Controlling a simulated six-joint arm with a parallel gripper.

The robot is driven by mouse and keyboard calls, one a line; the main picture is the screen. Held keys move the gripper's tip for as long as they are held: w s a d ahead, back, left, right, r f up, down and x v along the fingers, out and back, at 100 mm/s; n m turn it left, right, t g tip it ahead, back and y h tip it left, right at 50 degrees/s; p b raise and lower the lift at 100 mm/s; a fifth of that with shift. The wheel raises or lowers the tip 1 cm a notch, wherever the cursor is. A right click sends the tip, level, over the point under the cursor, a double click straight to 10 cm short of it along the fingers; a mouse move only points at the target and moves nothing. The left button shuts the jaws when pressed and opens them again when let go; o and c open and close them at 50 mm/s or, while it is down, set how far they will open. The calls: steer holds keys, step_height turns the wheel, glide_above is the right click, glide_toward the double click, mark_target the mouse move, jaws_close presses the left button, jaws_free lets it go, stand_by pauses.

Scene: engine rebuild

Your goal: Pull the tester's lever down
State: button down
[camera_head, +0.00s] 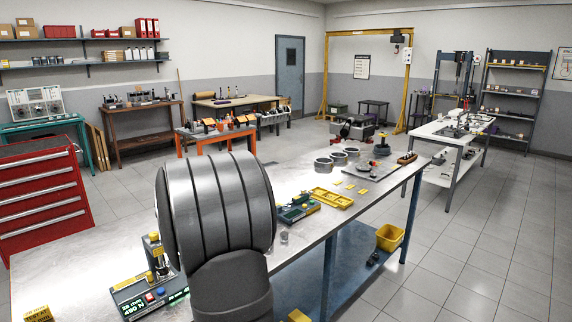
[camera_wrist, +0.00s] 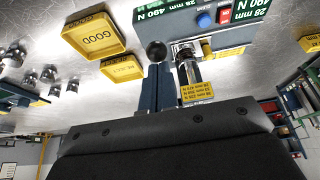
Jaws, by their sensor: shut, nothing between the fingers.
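The tester (camera_head: 150,290) stands on the near workbench in the head view, left of my arm, with green 490 N labels and blue and red buttons. In the wrist view the tester (camera_wrist: 215,38) fills the upper right, with a chrome cylinder (camera_wrist: 188,66) and a yellow label. A round black knob (camera_wrist: 156,50), apparently the end of the lever, shows beside the cylinder. My gripper (camera_wrist: 155,70) is shut and empty, its fingertips close to the knob; I cannot tell whether they touch. My arm hides the gripper in the head view.
A yellow tray marked GOOD (camera_wrist: 95,37) and a smaller yellow tray (camera_wrist: 122,70) lie near the tester, with several small metal parts to the left. In the head view, a yellow sign (camera_head: 37,313) is at the bench's near left. Bare benchtop (camera_head: 75,255) lies left of the tester.

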step_height(320, 180, up, 11)
stand_by(1.0)
steer(key=shift+f, duration=0.1)
step_height(320, 180, down, 4)
steer(key=shift+r, duration=0.15)
stand_by(0.5)
stand_by(1.5)
